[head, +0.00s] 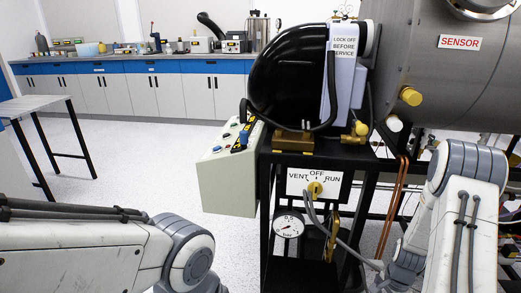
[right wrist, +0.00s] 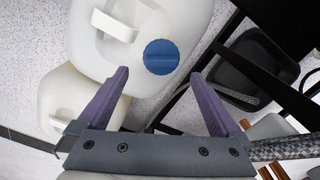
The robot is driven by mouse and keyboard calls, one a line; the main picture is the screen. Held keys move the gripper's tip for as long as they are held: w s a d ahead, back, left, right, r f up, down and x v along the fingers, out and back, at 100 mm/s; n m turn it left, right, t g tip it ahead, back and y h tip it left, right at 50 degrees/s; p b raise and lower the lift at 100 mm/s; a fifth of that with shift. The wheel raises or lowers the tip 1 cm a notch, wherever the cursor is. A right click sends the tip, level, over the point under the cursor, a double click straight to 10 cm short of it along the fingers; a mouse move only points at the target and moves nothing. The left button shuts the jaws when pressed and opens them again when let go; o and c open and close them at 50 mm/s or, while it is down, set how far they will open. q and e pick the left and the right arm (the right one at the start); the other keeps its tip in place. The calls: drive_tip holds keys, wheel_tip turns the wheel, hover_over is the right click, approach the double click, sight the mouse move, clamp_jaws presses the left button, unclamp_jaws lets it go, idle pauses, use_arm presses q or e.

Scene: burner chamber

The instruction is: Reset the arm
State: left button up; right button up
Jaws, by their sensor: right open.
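My right gripper (right wrist: 160,73) shows in the right wrist view with its two purple fingers spread apart and nothing between them. Behind the fingers is a white plastic jug (right wrist: 90,55) with a blue cap (right wrist: 161,57); the cap appears in the gap between the fingertips. How far the fingers are from the jug I cannot tell. In the head view my right arm (head: 470,215) is at the right edge, its gripper hidden or out of frame. My left arm (head: 80,250) comes in at the lower left; its gripper is out of frame.
A black-framed rig with a valve panel (head: 300,185), gauge (head: 289,225) and grey control box (head: 226,180) stands between my arms. A steel cylinder (head: 450,70) is above right. A second white jug (right wrist: 70,105) and a black tray (right wrist: 245,75) are near the right gripper. Floor (head: 140,170) is clear at left.

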wheel_tip(320, 180, down, 7)
drive_tip(key=b, duration=0.6)
drive_tip(key=shift+f+b, duration=0.1)
drive_tip(key=shift+b, duration=0.3)
drive_tip(key=shift+r+n, duration=0.35)
drive_tip(key=shift+n, duration=0.85)
drive_tip(key=n+b, duration=0.3)
drive_tip(key=n, duration=0.3)
drive_tip(key=shift+w+n, duration=0.1)
drive_tip(key=shift+n, duration=0.2)
drive_tip(key=n+b, duration=0.1)
drive_tip(key=n, duration=0.2)
drive_tip(key=shift+a+r, duration=0.1)
drive_tip(key=shift+n+b, duration=0.35)
drive_tip(key=shift+n, duration=0.25)
drive_tip(key=shift+r, duration=0.15)
